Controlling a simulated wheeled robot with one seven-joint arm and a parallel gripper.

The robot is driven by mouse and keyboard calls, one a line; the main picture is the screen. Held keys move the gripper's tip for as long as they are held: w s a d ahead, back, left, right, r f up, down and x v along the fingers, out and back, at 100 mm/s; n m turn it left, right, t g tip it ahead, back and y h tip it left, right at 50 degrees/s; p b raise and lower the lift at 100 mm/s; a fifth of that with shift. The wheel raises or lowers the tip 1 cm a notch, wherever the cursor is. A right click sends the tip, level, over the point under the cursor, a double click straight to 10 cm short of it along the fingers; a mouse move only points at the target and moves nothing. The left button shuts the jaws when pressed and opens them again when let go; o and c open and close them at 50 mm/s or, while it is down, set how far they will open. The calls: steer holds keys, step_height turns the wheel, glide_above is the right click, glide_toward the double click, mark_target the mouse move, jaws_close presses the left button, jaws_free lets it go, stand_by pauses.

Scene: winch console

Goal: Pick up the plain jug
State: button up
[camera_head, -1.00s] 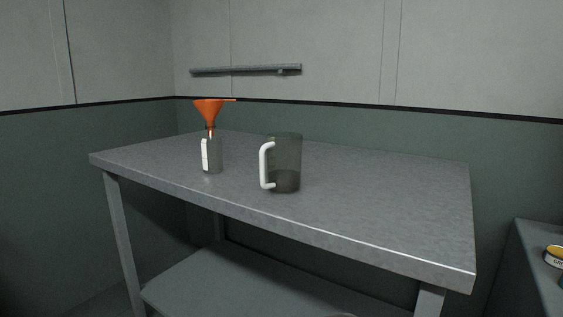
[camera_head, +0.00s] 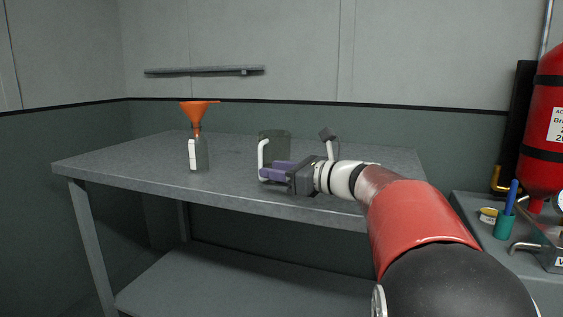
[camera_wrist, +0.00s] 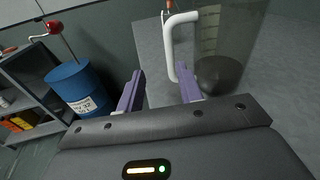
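The plain jug (camera_head: 278,147) is a see-through grey vessel with a white handle on its left side. It stands upright on the grey metal table (camera_head: 110,169), with nothing in its mouth. My gripper (camera_head: 267,169) is at the jug's near side, low by the handle, and partly covers the jug's lower part. In the wrist view, the jug (camera_wrist: 228,42) fills the upper right. Its white handle (camera_wrist: 169,45) reaches down just by the right finger. My purple fingers (camera_wrist: 160,78) are apart. I cannot tell whether the handle's lower end is between them or touched.
The wrist view shows a blue drum (camera_wrist: 80,86).

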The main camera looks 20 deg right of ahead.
mark_target(272, 158)
steer(key=shift+w+d+r+m+t, duration=0.3)
steer(key=shift+w+d+r+m, duration=0.1)
steer(key=shift+w+d+m, duration=0.1)
steer(key=shift+w+r, duration=0.1)
steer(key=shift+w, duration=0.1)
steer(key=p+x, duration=0.1)
steer(key=x, duration=0.6)
steer(key=shift+w+a+r, duration=0.1)
steer(key=shift+a, duration=0.05)
jaws_close()
